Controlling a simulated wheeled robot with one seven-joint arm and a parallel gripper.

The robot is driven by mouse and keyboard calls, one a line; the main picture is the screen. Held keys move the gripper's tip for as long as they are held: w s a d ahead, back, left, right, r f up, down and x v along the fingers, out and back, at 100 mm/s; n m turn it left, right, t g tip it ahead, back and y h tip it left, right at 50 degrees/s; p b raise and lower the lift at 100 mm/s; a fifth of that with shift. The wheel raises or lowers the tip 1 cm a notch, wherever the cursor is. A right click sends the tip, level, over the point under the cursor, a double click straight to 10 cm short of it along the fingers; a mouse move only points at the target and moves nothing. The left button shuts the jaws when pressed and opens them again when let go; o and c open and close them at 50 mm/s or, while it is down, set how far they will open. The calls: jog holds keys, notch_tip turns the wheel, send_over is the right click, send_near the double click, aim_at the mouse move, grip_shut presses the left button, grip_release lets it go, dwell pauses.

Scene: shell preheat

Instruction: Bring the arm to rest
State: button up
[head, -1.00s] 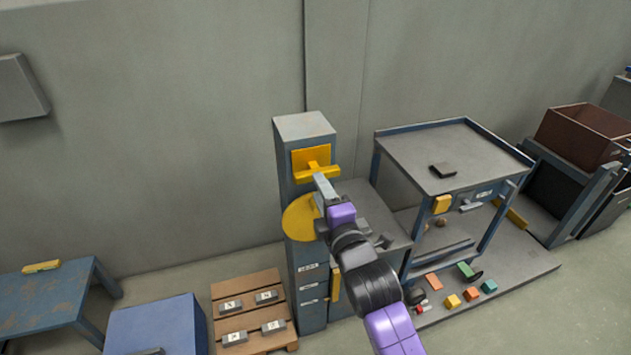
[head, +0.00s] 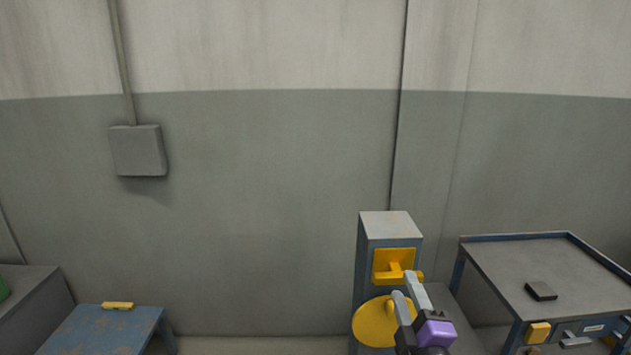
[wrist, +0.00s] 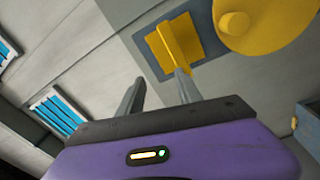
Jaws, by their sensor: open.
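My gripper (head: 411,293) is at the lower right of the head view, with two grey fingers apart and nothing between them. Its purple body shows behind the fingers. In the wrist view my gripper (wrist: 158,90) also stands open and empty. The fingers point toward a yellow T-shaped handle (head: 396,268) on a yellow plate, on the front of a grey-blue cabinet (head: 391,227). In the wrist view the right fingertip appears close to the yellow handle (wrist: 179,46); I cannot tell whether they touch. Most of my arm is out of the head view.
A yellow disc (head: 374,322) is on the cabinet below the handle. A grey-topped table (head: 510,268) with a dark block (head: 541,291) stands to the right. A blue table (head: 95,328) with a yellow bar (head: 118,306) is at lower left. A grey wall box (head: 138,151) hangs above.

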jog(key=s+f+m+g, duration=0.1)
jog(key=s+f+m, duration=0.2)
jog(key=s, duration=1.2)
jog(key=s+d+f+m+g, duration=0.1)
jog(key=s+m, duration=0.6)
jog(key=s, duration=0.9)
jog(key=s+f+m+g, duration=0.2)
jog(key=s+f+m, duration=0.3)
jog(key=s, duration=1)
jog(key=shift+s+d+f, duration=0.15)
jog(key=shift+s, duration=0.15)
